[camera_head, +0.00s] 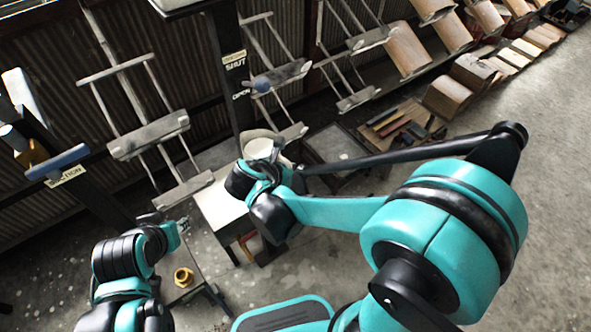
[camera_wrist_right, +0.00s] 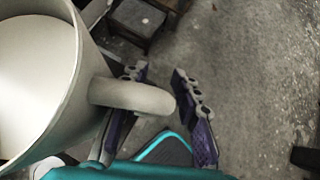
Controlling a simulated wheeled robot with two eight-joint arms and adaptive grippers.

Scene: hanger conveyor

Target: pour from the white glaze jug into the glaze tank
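The white glaze jug (camera_head: 262,148) stands just beyond my right gripper (camera_head: 262,172) in the head view, partly hidden by it. In the right wrist view the jug (camera_wrist_right: 85,70) fills the left side, with pale glaze inside and its loop handle (camera_wrist_right: 130,95) pointing right. The right gripper's (camera_wrist_right: 170,105) purple-padded fingers are spread, with the handle's outer end over the gap between them; contact cannot be told. My left gripper (camera_head: 172,232) is at the lower left, away from the jug, its finger opening unclear. I cannot identify the glaze tank for certain.
A pale-topped stand (camera_head: 215,190) is beside the jug. A dark post (camera_head: 232,80) labelled SHUT and OPEN rises behind, near hanging racks (camera_head: 150,135). A blue-handled lever (camera_head: 57,162) is at left. A brass fitting (camera_head: 183,277) sits low. Floor at right is clear.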

